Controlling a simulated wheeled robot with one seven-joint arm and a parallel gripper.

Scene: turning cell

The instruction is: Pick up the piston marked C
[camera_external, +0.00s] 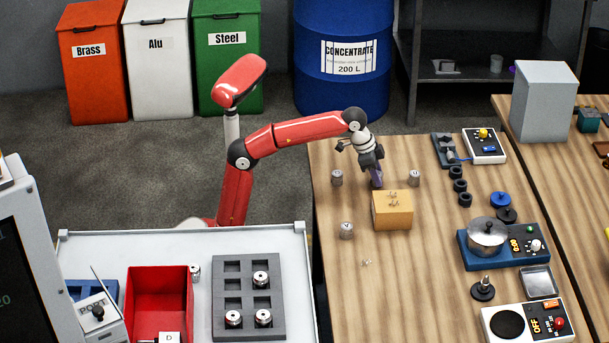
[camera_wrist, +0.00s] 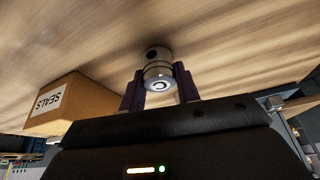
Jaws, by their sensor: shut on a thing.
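My gripper (camera_external: 377,181) is low over the wooden table, just behind the cardboard box (camera_external: 393,212). In the wrist view my gripper (camera_wrist: 159,88) is shut on a small silver piston (camera_wrist: 158,68), one finger on each side. The piston has a dark hole in its side and a mark on its end face that I cannot read for sure. In the external view it is hidden by the fingers and box. Other silver pistons stand on the table: one left of my gripper (camera_external: 337,177), one to its right (camera_external: 414,178), one in front (camera_external: 347,230). Their letters are too small to read.
The box is labelled SEALS (camera_wrist: 48,101) and stands close to my gripper. A blue device with a pot (camera_external: 487,236), a scale (camera_external: 527,323) and black rings (camera_external: 459,185) occupy the table's right. A grey tray (camera_external: 230,305) holds 3 pistons beside a red bin (camera_external: 158,290). The front-left tabletop is mostly clear.

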